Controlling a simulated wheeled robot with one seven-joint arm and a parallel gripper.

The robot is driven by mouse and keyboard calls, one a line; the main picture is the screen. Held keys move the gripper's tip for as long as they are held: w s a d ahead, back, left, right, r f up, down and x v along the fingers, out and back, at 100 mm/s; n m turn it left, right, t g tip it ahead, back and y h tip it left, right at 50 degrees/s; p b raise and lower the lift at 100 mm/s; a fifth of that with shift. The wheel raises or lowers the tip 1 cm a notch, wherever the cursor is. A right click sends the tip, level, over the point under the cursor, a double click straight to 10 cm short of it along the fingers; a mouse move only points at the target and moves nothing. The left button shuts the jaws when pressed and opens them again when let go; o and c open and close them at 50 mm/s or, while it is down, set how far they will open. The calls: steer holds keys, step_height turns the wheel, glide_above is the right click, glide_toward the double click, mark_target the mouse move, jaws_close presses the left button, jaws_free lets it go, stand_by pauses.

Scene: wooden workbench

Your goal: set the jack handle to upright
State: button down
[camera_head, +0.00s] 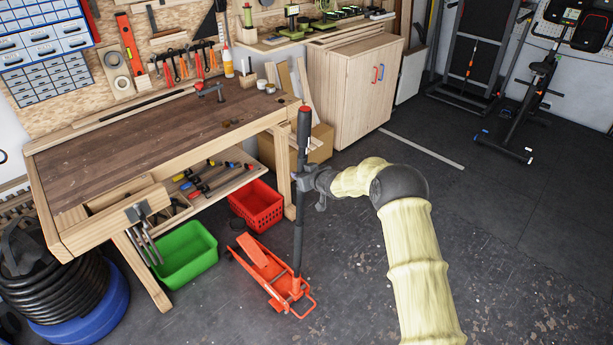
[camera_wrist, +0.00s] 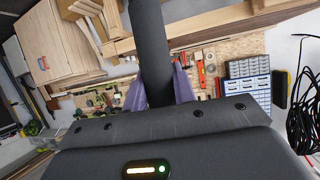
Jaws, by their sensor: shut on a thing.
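The orange floor jack (camera_head: 268,272) stands on the dark floor in front of the workbench. Its long black handle (camera_head: 299,226) rises from the jack and looks close to upright in the head view, with a red tip at the top. My gripper (camera_head: 305,178) is shut on the upper part of the handle. In the wrist view the black handle (camera_wrist: 150,50) runs between my gripper's purple fingers (camera_wrist: 158,88), one on each side. The lower handle and the jack are hidden in the wrist view.
The wooden workbench (camera_head: 130,128) stands left of the handle, its right leg close behind. A red crate (camera_head: 257,206) and a green bin (camera_head: 185,257) sit on the floor beside the jack. The floor to the right is mostly clear.

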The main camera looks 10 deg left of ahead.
steer(key=shift+s+f, duration=0.15)
steer(key=shift+f, duration=0.15)
steer(key=c, duration=1.2)
jaws_free()
steer(key=shift+o, duration=0.3)
steer(key=shift+r, duration=0.15)
steer(key=shift+r, duration=0.1)
steer(key=shift+d, duration=0.1)
steer(key=b+v, duration=0.4)
steer(key=v, duration=1.3)
steer(key=shift+d, duration=0.15)
